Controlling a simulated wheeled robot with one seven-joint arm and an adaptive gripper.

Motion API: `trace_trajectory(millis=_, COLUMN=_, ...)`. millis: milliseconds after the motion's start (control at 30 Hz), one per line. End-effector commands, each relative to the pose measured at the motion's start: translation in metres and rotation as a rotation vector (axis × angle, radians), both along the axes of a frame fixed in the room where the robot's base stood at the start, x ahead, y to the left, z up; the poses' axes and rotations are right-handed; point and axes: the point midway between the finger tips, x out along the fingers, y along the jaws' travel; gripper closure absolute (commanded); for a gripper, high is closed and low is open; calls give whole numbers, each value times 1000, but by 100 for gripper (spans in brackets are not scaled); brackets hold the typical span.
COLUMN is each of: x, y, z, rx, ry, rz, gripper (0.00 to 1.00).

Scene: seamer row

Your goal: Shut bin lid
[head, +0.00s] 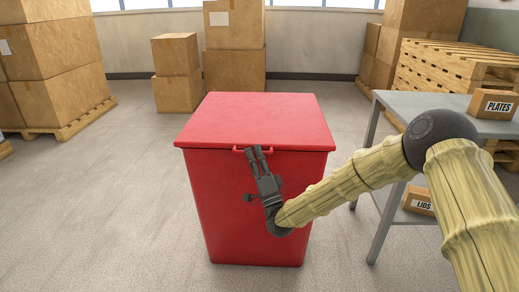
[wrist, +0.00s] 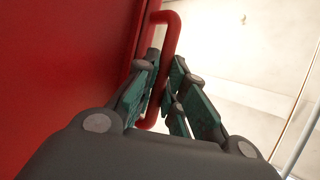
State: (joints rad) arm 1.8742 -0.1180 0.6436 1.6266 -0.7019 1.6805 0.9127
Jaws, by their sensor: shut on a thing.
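The red bin (head: 255,205) stands on the floor in the middle of the head view. Its red lid (head: 258,118) lies flat across the top and looks level with the rim. A red handle (head: 240,151) sticks out from the lid's front edge. My gripper (head: 258,152) is at the front of the bin, shut on this handle. In the wrist view, the fingers (wrist: 166,95) close around the red handle bar (wrist: 166,20), beside the bin's red surface (wrist: 60,70). The fingers hide part of the handle.
Stacked cartons (head: 235,45) and wooden pallets (head: 445,70) stand behind. The floor left of the bin is clear.

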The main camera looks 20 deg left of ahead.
Motion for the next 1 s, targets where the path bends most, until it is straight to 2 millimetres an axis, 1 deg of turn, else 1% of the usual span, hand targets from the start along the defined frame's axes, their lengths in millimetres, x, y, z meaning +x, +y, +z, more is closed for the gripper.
trace_trajectory(millis=33, x=4, y=-2, z=-9, rx=-6, ry=7, rz=-8, gripper=100)
trace_trajectory(millis=100, x=4, y=-1, z=-12, rx=-7, ry=9, rz=-7, gripper=100)
trace_trajectory(millis=467, x=4, y=-3, z=-20, rx=-13, ry=17, rz=-9, gripper=100)
trace_trajectory(millis=500, x=4, y=-3, z=-20, rx=-13, ry=17, rz=-9, gripper=86)
trace_trajectory(millis=533, x=4, y=-3, z=-20, rx=-13, ry=17, rz=-9, gripper=81)
trace_trajectory(millis=567, x=4, y=-3, z=-20, rx=-13, ry=17, rz=-9, gripper=79)
trace_trajectory(millis=1000, x=2, y=-1, z=-17, rx=-10, ry=13, rz=-4, gripper=79)
